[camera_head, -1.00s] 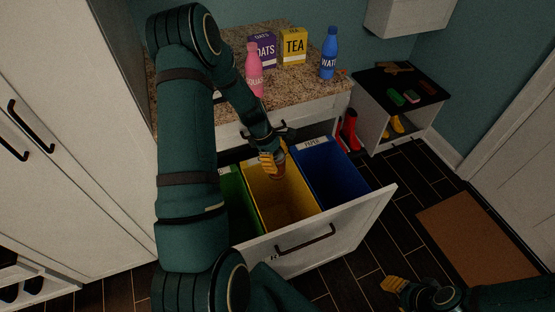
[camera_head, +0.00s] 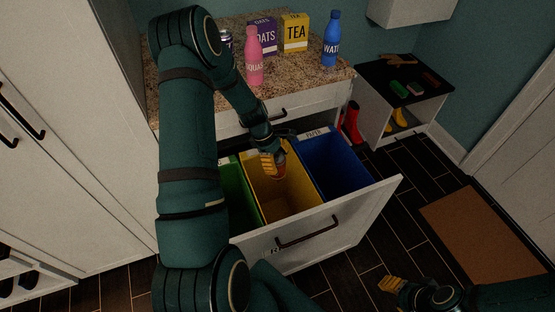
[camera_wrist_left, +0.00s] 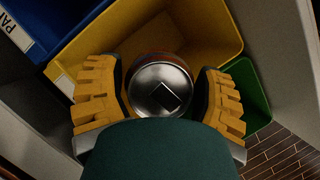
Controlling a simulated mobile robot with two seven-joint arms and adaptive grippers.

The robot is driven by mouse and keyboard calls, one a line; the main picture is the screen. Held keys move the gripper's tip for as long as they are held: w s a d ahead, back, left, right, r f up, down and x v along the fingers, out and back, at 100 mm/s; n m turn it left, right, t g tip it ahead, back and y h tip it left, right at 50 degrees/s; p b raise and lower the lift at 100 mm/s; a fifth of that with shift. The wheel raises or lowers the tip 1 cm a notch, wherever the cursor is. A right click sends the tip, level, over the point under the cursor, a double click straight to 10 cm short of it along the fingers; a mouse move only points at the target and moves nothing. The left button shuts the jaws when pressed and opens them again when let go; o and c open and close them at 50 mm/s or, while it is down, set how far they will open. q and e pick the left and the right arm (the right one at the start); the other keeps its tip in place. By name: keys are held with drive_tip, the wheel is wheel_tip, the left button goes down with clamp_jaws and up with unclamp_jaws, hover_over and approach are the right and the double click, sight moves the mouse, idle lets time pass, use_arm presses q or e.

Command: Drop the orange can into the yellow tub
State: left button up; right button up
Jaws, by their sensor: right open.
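The orange can (camera_head: 281,167) is between the yellow fingers of my left gripper (camera_head: 272,163), over the yellow tub (camera_head: 290,204) in the open drawer. In the left wrist view the can's silver top (camera_wrist_left: 161,90) shows between the two fingers (camera_wrist_left: 162,95), with the yellow tub's wall (camera_wrist_left: 209,30) around and beyond it. My left gripper appears shut on the can. Part of the can is hidden by the fingers. My right gripper (camera_head: 392,285) is open and empty, low over the floor at the lower right.
The green tub (camera_head: 237,195) is left of the yellow one and the blue tub (camera_head: 335,170) is right of it. The drawer front (camera_head: 340,225) stands out into the room. A pink bottle (camera_head: 254,60), a blue bottle (camera_head: 331,42) and boxes stand on the counter.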

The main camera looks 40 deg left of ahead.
use_arm(q)
drive_tip(key=o, duration=0.3)
drive_tip(key=shift+o, duration=0.2)
drive_tip(key=v, duration=1.2)
drive_tip(key=shift+s, duration=0.15)
